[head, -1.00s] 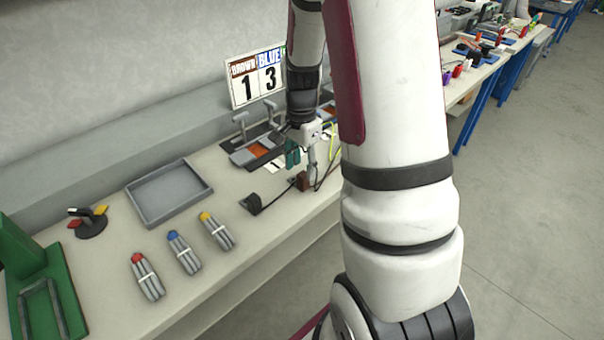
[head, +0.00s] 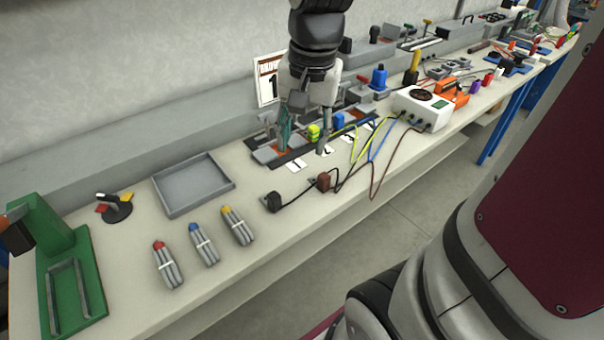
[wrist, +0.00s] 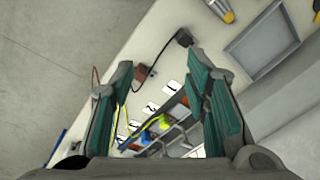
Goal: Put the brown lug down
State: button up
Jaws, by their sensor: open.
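The brown lug (head: 324,181) lies on the bench top in front of the charging station (head: 291,154), with a dark cable running from it. It also shows in the wrist view (wrist: 142,72), beyond my fingertips. My gripper (head: 304,142) is open and empty, up and back from the lug and apart from it. Its two green-padded fingers stand wide apart in the wrist view (wrist: 161,78). A black lug (head: 273,201) lies left of the brown one. A yellow-green lug (head: 313,132) and a blue lug (head: 338,120) are at the station. My arm hides part of the sign (head: 268,80).
A white box (head: 424,108) with several cables stands right of the station. An empty grey tray (head: 194,185) is to the left, with bundled rods (head: 203,244) before it. A green stand (head: 62,265) is at far left. The front bench strip right of the rods is mostly clear.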

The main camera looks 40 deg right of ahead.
jog(key=s+a+r+n, duration=0.1)
jog(key=s+a+n, duration=0.3)
jog(key=s+n, duration=0.1)
jog(key=s+a+r+n+t, duration=0.1)
jog(key=s+a+n, duration=0.3)
jog(key=s, duration=0.4)
jog(key=shift+s+r+n+t, duration=0.3)
jog(key=shift+r+n, duration=0.05)
jog(key=shift+n, duration=0.05)
jog(key=shift+t, duration=0.6)
notch_tip(320, 180, up, 6)
jog(key=p, duration=0.4)
jog(key=shift+f, duration=0.25)
